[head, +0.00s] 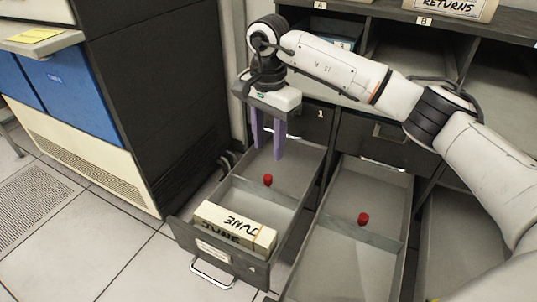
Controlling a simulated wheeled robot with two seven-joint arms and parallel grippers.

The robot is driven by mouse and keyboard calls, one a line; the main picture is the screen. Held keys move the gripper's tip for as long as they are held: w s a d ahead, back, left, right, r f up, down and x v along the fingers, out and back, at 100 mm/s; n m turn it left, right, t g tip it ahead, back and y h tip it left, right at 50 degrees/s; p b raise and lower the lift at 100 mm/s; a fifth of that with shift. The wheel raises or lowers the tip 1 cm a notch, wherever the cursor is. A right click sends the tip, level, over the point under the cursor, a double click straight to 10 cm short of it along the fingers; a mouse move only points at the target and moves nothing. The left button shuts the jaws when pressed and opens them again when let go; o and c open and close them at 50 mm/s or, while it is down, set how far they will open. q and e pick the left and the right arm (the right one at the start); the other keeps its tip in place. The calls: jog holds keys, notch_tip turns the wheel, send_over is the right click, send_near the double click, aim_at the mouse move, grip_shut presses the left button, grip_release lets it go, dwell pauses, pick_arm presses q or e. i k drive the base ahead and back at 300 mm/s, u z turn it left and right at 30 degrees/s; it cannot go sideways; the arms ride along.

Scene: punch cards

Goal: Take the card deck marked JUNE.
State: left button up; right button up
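The card deck marked JUNE (212,214) is a long cream block with black lettering on its top and front side. It lies in the front compartment of the open left drawer (180,232), close to the drawer front. My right gripper (267,156) points down with its two purple fingers apart and nothing between them. It hangs over the rear part of that drawer, behind the deck and apart from it. My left gripper is out of view.
A divider with a red knob (268,180) crosses the left drawer. A second open drawer (345,265), with a red knob (363,218) on its divider, stands to its right and looks empty. A dark cabinet (160,80) rises at left. Shelves hold a RETURNS box (455,7).

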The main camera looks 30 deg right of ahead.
aim_at(260, 239)
jog(key=k, duration=1.5)
